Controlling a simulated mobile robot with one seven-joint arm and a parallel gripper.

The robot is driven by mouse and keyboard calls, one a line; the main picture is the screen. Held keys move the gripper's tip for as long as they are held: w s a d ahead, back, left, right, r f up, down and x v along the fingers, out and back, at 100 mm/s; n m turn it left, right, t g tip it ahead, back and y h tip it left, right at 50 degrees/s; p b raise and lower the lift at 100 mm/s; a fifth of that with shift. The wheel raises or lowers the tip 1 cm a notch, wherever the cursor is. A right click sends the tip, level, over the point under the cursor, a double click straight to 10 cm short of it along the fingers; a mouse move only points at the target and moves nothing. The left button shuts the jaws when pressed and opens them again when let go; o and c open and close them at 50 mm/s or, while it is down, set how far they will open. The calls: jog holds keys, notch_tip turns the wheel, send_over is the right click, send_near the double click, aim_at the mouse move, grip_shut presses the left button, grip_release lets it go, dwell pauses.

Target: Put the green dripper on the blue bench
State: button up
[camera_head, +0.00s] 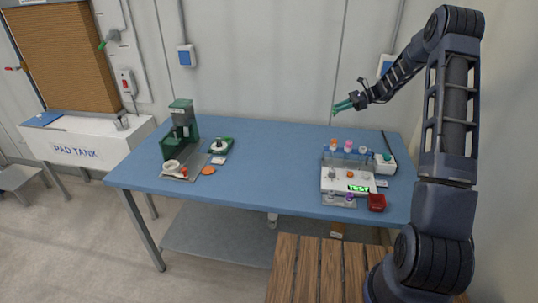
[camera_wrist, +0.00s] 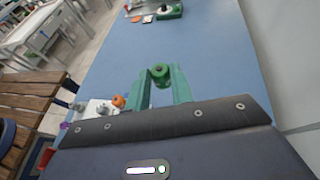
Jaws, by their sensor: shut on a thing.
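The blue bench (camera_head: 275,150) runs across the middle of the head view and fills much of the wrist view (camera_wrist: 215,45). My gripper (camera_head: 340,106) is above the back right part of the bench, with its green fingers pointing left. In the wrist view the fingers (camera_wrist: 161,82) are shut on the green dripper (camera_wrist: 161,72), a small, round green piece with a dark centre. The dripper (camera_head: 333,110) shows only as a tiny green spot at the fingertips in the head view. It is held up, apart from the bench top.
A rack with colored caps and a white tester (camera_head: 348,181) stand at the bench's right end, beside a red cup (camera_head: 377,203) and a white box (camera_head: 386,164). A green machine (camera_head: 181,125) and a green scale (camera_head: 221,147) stand left. The bench's middle is clear.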

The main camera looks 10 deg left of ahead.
jog(key=w+f, duration=0.1)
jog(key=f, duration=0.5)
jog(key=w+f+m+t, duration=0.1)
jog(key=f, duration=0.5)
jog(key=w+d+f+m+t, duration=0.1)
jog(key=f, duration=0.5)
jog(key=shift+w+f, duration=0.1)
jog(key=shift+f, duration=0.25)
jog(key=shift+f, duration=0.15)
jog(key=o, duration=1)
jog(key=shift+c, duration=0.2)
